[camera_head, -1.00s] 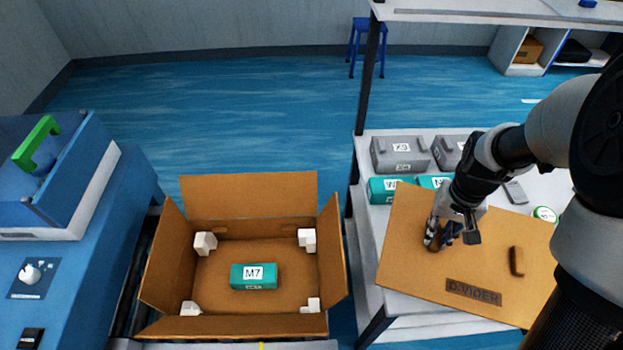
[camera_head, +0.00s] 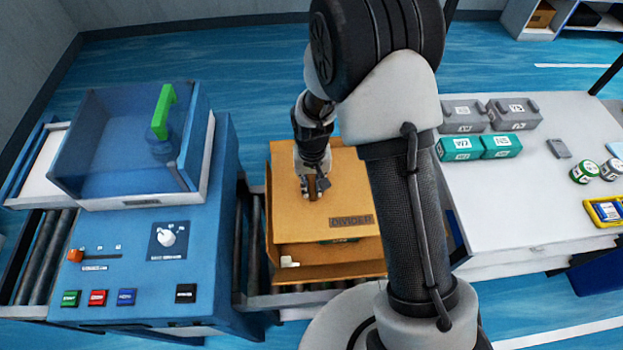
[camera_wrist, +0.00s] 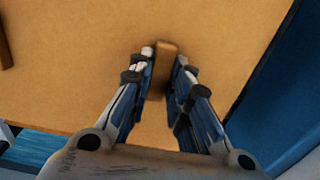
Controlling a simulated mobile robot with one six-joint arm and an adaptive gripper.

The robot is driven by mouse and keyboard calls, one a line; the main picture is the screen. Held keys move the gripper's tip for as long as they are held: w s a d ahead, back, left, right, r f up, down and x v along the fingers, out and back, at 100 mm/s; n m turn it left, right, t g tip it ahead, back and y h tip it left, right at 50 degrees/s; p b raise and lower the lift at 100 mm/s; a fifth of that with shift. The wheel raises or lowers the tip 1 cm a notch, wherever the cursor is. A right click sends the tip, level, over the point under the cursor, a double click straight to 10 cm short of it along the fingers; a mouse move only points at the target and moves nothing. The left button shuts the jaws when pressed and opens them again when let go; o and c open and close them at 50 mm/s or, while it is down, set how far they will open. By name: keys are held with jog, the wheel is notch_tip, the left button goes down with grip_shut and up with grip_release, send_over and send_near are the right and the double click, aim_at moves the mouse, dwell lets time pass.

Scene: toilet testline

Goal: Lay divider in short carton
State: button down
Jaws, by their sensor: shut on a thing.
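The divider (camera_head: 310,217) is a flat brown cardboard sheet marked "DIVIDER". It is over the short carton (camera_head: 335,271), which stands on the roller conveyor. My gripper (camera_head: 315,192) is shut on a small upright tab of the divider. In the wrist view my gripper (camera_wrist: 162,78) has its fingers on both sides of the tab, and the divider (camera_wrist: 85,55) fills much of the picture. A white corner block (camera_head: 289,261) and a strip of a teal box (camera_head: 340,240) show below the divider's near edge. My arm hides the carton's right side. I cannot tell how high the divider is above the rim.
A blue machine (camera_head: 150,240) with knob, buttons and a clear cover stands close left of the carton. On the right, a white table (camera_head: 520,200) holds grey boxes (camera_head: 513,113), teal boxes (camera_head: 480,148), round tins and a yellow-framed device (camera_head: 606,211).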

notch_tip(320, 180, down, 22)
jog(key=b, duration=1.5)
jog(key=shift+d+f, duration=0.1)
jog(key=shift+f, duration=0.25)
dwell(0.3)
jog(key=c, duration=1.4)
grip_release()
notch_tip(320, 180, up, 12)
jog(key=shift+r, duration=0.1)
